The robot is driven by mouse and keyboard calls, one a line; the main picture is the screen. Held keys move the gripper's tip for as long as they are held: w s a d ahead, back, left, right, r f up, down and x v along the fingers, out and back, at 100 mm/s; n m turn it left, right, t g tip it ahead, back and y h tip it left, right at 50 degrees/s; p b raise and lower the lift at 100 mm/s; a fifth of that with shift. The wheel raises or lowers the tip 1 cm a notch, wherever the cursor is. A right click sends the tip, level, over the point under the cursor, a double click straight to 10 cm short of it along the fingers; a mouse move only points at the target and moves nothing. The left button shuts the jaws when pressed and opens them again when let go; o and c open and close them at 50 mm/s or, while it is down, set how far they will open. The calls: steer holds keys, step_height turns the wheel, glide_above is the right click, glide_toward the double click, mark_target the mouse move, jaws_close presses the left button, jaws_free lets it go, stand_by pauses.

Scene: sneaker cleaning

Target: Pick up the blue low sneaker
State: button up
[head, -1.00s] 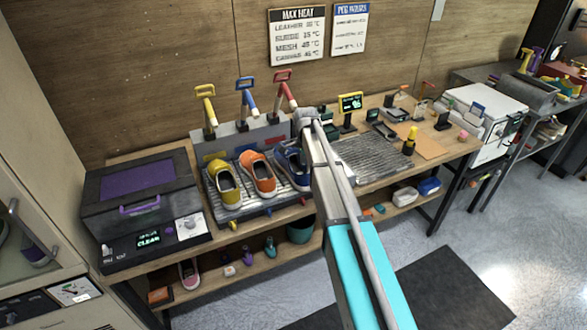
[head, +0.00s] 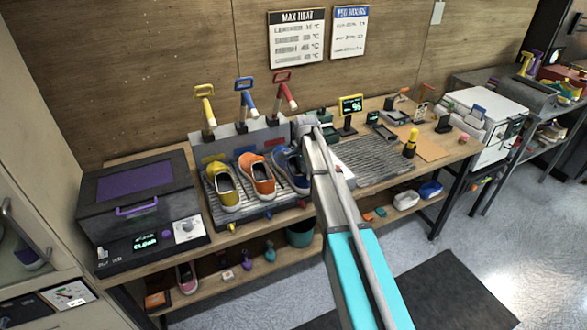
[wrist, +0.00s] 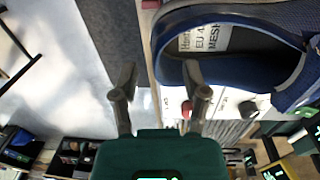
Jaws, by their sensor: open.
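The blue low sneaker (head: 287,160) stands on the ribbed rack, right of an orange and a yellow sneaker, partly hidden by my arm in the head view. In the wrist view the blue sneaker (wrist: 255,84) fills the upper right, with a white size label reading MESH inside its heel. My gripper (wrist: 161,78) is open at the heel end. In the head view my arm hides the fingers.
The orange sneaker (head: 257,178) and yellow sneaker (head: 223,187) stand close by on the rack (head: 250,210). Several handled tools rise behind them. A grey ribbed mat (head: 372,160) lies to the right, and a dark box with a purple lid (head: 137,180) to the left.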

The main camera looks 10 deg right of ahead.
mark_target(306, 189)
steer(key=shift+s+d+f+b, duration=0.1)
steer(key=shift+s+f+b, duration=0.1)
steer(key=shift+f+b, duration=1.65)
steer(key=shift+f, duration=0.15)
jaws_close()
